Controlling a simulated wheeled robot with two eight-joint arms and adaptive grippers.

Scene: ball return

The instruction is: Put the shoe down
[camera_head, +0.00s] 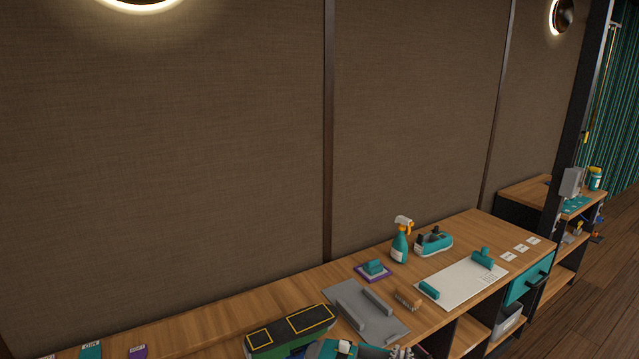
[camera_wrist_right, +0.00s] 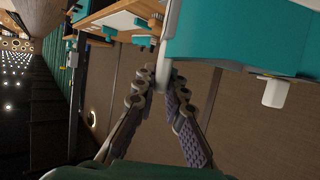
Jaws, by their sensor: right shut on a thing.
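A teal shoe with a pale sole edge (camera_wrist_right: 240,35) fills the upper right of the right wrist view. My right gripper (camera_wrist_right: 163,80) is shut on its pale edge, with both segmented fingers drawn together there. In the head view my right gripper (camera_head: 400,352) shows only partly at the bottom edge. The teal shoe (camera_head: 345,349) beside it is mostly cut off by the frame. Another teal shoe-like item with a white sole (camera_head: 434,243) stands on the wooden counter (camera_head: 300,292) near the wall. My left gripper is not in view.
A dark-topped box with yellow outlines (camera_head: 290,328) and a grey tray (camera_head: 345,308) lie on the counter. Bare wood shows behind the box.

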